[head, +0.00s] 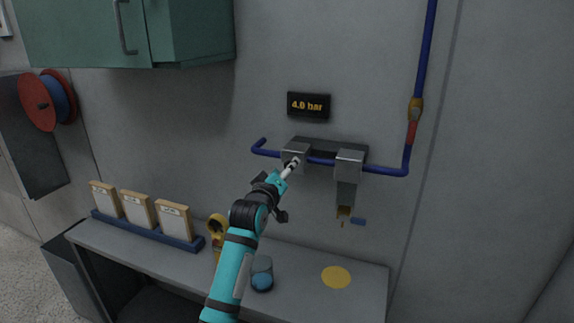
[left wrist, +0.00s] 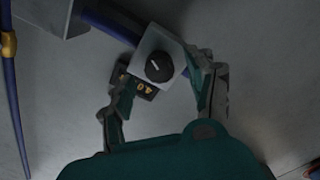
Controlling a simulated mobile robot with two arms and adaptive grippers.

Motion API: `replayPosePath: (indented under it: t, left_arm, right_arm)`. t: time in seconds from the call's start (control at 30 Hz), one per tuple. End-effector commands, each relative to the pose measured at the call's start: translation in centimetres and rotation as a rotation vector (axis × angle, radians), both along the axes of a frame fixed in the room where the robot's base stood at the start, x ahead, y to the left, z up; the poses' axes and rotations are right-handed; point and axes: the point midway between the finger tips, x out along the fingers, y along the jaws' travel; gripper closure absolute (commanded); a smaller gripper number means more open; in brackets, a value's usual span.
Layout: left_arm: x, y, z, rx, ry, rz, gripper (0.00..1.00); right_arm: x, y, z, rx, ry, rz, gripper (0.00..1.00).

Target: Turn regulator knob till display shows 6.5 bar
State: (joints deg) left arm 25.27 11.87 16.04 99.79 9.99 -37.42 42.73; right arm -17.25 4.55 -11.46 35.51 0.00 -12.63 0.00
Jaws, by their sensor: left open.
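The display (head: 308,106) on the wall reads 4.0 bar in orange on black. It also shows turned over in the left wrist view (left wrist: 144,90). The regulator is a grey metal block (head: 296,148) on the blue pipe, below the display. Its round black knob (left wrist: 159,67) with a pale pointer line faces the left wrist camera. My left gripper (head: 290,166) is at the front of the regulator and hides most of the knob in the head view. In the left wrist view its fingers (left wrist: 163,80) are spread on either side of the knob, with visible gaps.
A second grey unit (head: 348,165) with a bowl hangs just right of the regulator. A blue pipe (head: 423,60) with a yellow and red valve runs up the wall. Below, a bench (head: 310,285) bears framed cards (head: 138,209) and a blue jar (head: 262,274).

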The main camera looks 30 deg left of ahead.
Motion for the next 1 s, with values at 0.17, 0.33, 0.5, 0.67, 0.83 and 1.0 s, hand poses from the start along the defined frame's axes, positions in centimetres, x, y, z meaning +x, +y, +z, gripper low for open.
replayPosePath:
  t: [0.17,0.33,0.5,0.67,0.83,1.0]
  left_arm:
    - [1.13,0.26,0.04,0.001,0.000,0.000,0.43]
    - [1.29,0.30,-0.01,0.001,0.000,-0.001,0.43]
    - [1.27,0.30,-0.01,0.001,0.000,-0.001,0.50]
    - [1.25,0.30,-0.02,0.001,0.000,-0.001,0.71]
    - [1.24,0.30,-0.03,0.000,0.000,0.000,0.93]
    - [1.24,0.30,-0.03,0.005,0.001,0.000,0.98]
  right_arm:
    - [0.09,0.01,0.37,0.000,-0.002,0.000,1.00]
    - [0.13,0.01,0.36,0.000,-0.002,0.000,1.00]
    - [0.15,0.02,0.35,0.001,-0.003,0.000,1.00]
    - [0.16,0.01,0.36,0.001,-0.003,0.000,1.00]
    - [0.17,0.01,0.36,0.001,-0.003,0.000,1.00]
    - [0.17,0.00,0.39,0.001,-0.003,0.000,1.00]
